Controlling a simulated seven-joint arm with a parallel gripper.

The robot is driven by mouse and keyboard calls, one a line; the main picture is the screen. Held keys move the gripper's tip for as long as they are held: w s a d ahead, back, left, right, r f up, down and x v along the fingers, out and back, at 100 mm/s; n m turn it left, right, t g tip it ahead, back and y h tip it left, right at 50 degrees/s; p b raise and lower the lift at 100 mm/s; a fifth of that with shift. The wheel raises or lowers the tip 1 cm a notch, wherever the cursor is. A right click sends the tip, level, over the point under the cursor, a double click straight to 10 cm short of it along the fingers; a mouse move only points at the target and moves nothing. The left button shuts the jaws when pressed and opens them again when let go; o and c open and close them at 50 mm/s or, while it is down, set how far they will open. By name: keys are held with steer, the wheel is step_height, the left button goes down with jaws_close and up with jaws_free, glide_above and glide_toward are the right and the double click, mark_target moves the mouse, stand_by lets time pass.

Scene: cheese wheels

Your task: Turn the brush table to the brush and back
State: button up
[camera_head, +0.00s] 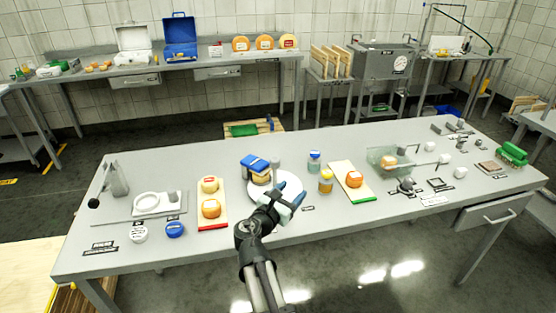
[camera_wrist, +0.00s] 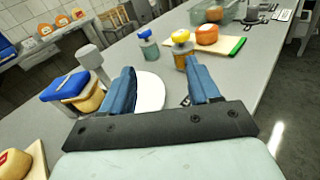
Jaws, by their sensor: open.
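The brush table is a white round disc (camera_head: 262,183) near the middle of the bench; part of it also shows in the wrist view (camera_wrist: 150,92). In the wrist view the brush (camera_wrist: 68,86) and the post (camera_wrist: 90,57) are left of my fingers. My gripper (camera_head: 287,203) is over the disc's front-right part, with its blue fingers (camera_wrist: 165,82) apart and nothing seen between them. My gripper hides part of the disc. I cannot tell whether a finger touches it.
A red-edged board (camera_head: 212,222) with two cheeses stands left. Two jars (camera_head: 326,182) (camera_head: 314,161) and a green-edged board (camera_head: 363,194) with an orange cheese stand right. A glass tank (camera_head: 378,163) is further right. Bare bench lies in front of the disc.

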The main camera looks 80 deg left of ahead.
steer(key=n+g+y, duration=0.1)
steer(key=n+y, duration=0.1)
glide_toward(277, 159)
steer(key=d+f, duration=0.1)
steer(key=d, duration=0.1)
steer(key=s+a, duration=0.1)
steer(key=s, duration=0.1)
steer(key=x, duration=1.3)
steer(key=shift+w+a+f, duration=0.15)
steer(key=shift+w+a, duration=0.05)
steer(key=shift+w, duration=0.1)
jaws_close()
